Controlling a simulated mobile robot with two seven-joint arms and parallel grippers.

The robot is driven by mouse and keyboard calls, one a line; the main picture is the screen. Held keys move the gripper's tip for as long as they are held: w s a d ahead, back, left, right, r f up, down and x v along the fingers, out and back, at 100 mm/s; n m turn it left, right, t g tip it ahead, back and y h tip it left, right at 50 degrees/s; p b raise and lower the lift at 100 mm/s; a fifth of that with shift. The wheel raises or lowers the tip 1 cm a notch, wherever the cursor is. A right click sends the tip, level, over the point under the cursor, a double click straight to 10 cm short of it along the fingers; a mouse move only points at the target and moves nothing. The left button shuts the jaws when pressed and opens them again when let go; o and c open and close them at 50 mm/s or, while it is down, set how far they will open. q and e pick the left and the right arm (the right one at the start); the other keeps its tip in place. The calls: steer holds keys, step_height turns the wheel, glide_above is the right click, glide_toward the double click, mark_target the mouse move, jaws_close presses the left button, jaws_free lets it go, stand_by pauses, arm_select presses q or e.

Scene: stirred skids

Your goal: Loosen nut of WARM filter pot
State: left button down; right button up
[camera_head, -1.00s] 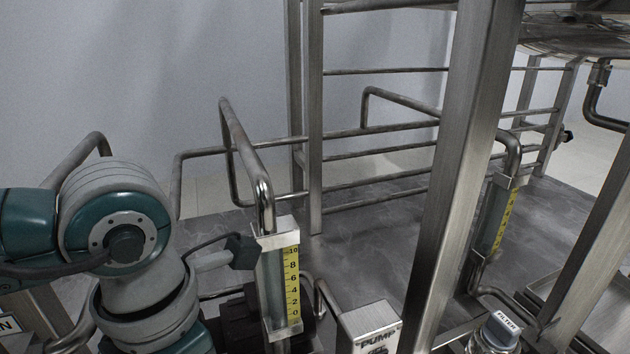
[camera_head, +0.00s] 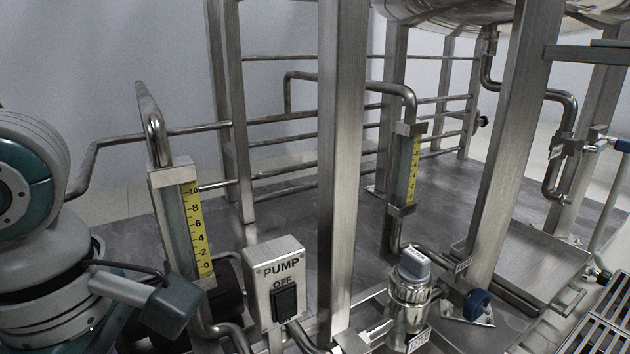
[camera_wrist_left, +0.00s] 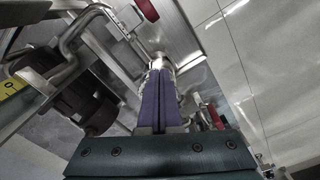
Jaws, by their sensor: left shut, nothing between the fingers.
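A steel filter pot (camera_head: 408,300) stands low at the right of centre in the head view. In the left wrist view my left gripper (camera_wrist_left: 160,78) shows two purple fingers shut together, empty. A shiny metal fitting (camera_wrist_left: 161,62) lies just beyond the fingertips; I cannot tell if they touch.
Two sight gauges with yellow scales (camera_head: 197,230) (camera_head: 412,165), pipes, a blue knob (camera_head: 476,304) and a tray (camera_head: 540,262) crowd the skid.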

arm_select(q)
step_height(320, 180, down, 3)
steer(key=shift+r+b, duration=0.15)
steer(key=shift+b, duration=0.5)
arm_select(e)
step_height(320, 180, down, 2)
steer(key=shift+f, duration=0.15)
arm_select(q)
steer(key=shift+a, duration=0.35)
arm_select(e)
steer(key=shift+d, duration=0.15)
arm_select(q)
steer(key=shift+w, duration=0.5)
arm_select(e)
steer(key=shift+f, duration=0.1)
arm_select(q)
steer(key=shift+w, duration=0.15)
arm_select(e)
steer(key=shift+d, duration=0.1)
arm_select(q)
steer(key=shift+w+d, duration=0.1)
steer(key=shift+d, duration=0.05)
arm_select(e)
steer(key=shift+a, duration=0.25)
